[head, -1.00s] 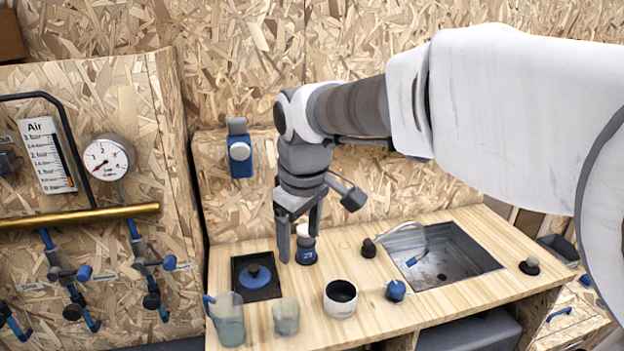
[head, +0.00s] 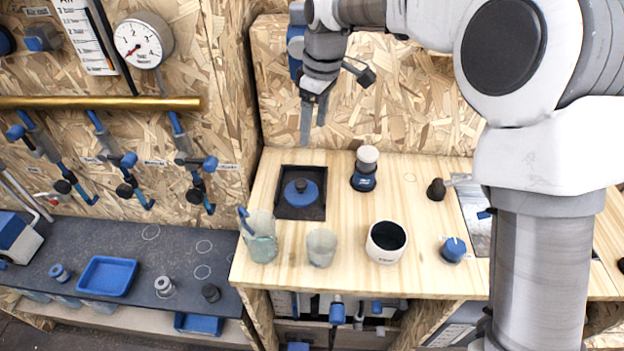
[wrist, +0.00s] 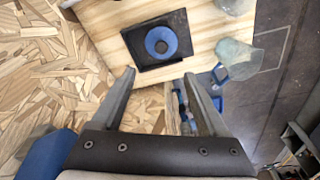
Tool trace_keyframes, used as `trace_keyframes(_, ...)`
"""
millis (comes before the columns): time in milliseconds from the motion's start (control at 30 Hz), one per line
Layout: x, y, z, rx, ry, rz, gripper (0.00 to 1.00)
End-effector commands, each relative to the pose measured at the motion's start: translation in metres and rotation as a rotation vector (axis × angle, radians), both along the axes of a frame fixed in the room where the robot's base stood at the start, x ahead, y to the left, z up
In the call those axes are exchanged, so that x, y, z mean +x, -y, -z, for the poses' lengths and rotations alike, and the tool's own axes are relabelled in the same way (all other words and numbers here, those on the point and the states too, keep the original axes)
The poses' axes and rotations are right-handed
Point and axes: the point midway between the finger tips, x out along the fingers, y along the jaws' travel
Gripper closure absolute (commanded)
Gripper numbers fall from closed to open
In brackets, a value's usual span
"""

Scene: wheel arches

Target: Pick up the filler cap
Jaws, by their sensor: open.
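No label shows which piece is the filler cap. The most cap-like one is a round blue piece with a dark knob (head: 301,191), lying in a square black tray (head: 288,213) on the wooden counter. It also shows in the wrist view (wrist: 161,43), beyond my fingertips. My gripper (head: 313,122) is open and empty, in the air above and behind the tray, apart from everything. In the wrist view, the space between my fingers (wrist: 159,76) is empty.
A white-topped blue container (head: 365,169), pitcher (head: 261,238), clear cup (head: 321,248), white mug (head: 386,242), blue knob (head: 453,249) and dark bulb (head: 436,189) stand on the counter. Left are valves, a brass pipe (head: 100,103) and a blue tray (head: 107,276) on the lower bench.

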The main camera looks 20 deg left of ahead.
Motion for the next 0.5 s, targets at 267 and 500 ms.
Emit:
trace_keyframes(267, -0.001, -0.007, 0.031, -0.002, -0.008, -0.014, 0.23)
trace_keyframes(500, -0.001, -0.014, 0.084, -0.002, -0.008, -0.013, 0.23)
